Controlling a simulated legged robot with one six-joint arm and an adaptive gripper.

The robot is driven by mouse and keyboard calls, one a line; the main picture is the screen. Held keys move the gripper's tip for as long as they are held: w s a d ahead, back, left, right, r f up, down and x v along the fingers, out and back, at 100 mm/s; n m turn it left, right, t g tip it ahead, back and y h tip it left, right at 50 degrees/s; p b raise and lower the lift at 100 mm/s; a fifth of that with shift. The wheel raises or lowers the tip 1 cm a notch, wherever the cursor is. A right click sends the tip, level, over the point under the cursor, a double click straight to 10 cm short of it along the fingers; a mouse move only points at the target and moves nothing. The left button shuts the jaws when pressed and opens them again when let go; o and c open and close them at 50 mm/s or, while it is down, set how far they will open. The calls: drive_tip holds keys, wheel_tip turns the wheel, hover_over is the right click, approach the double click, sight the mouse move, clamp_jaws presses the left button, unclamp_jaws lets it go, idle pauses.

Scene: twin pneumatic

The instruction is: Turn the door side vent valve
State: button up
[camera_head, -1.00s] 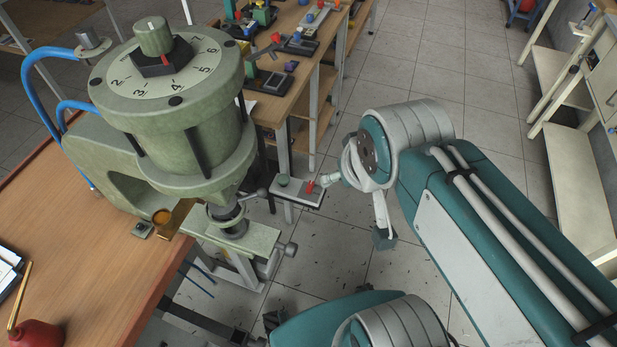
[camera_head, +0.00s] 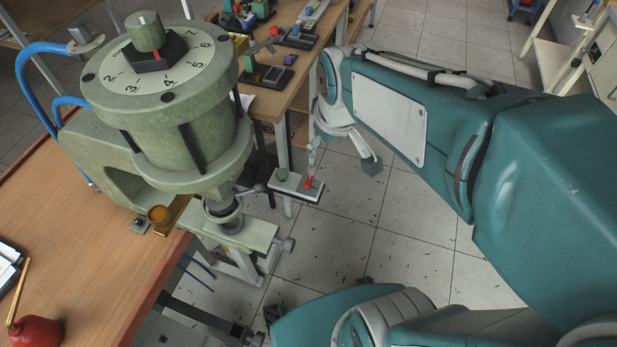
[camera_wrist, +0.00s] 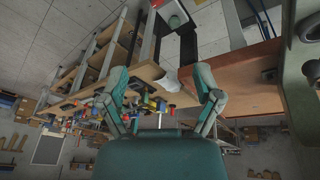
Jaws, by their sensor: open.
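A small grey plate (camera_head: 297,188) sticks out at the right of the green press. It carries a red valve handle (camera_head: 311,183) and a round green button (camera_head: 282,174). I cannot tell for sure whether this red handle is the door side vent valve. My gripper (camera_head: 342,162) hangs just above and to the right of the plate, with one finger close to the red handle; contact cannot be told. In the wrist view my gripper (camera_wrist: 161,84) has its fingers spread with nothing between them. A red part (camera_wrist: 174,21) on a pale plate shows at the top there.
The green press (camera_head: 175,120) with a numbered dial stands left on a wooden bench (camera_head: 90,250). A second bench with several small fixtures (camera_head: 270,75) stands behind the plate. Blue hoses (camera_head: 40,70) run at the far left. Open tiled floor lies at the right.

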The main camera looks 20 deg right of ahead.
drive_tip(key=w+f+n+g, duration=0.2)
drive_tip(key=w+f+n, duration=0.2)
drive_tip(key=w+f, duration=0.35)
drive_tip(key=n+g, duration=0.2)
drive_tip(key=n, duration=0.1)
approach(308, 180)
wheel_tip(308, 180, down, 10)
drive_tip(key=shift+s+d+r, duration=0.1)
drive_tip(key=c, duration=1.1)
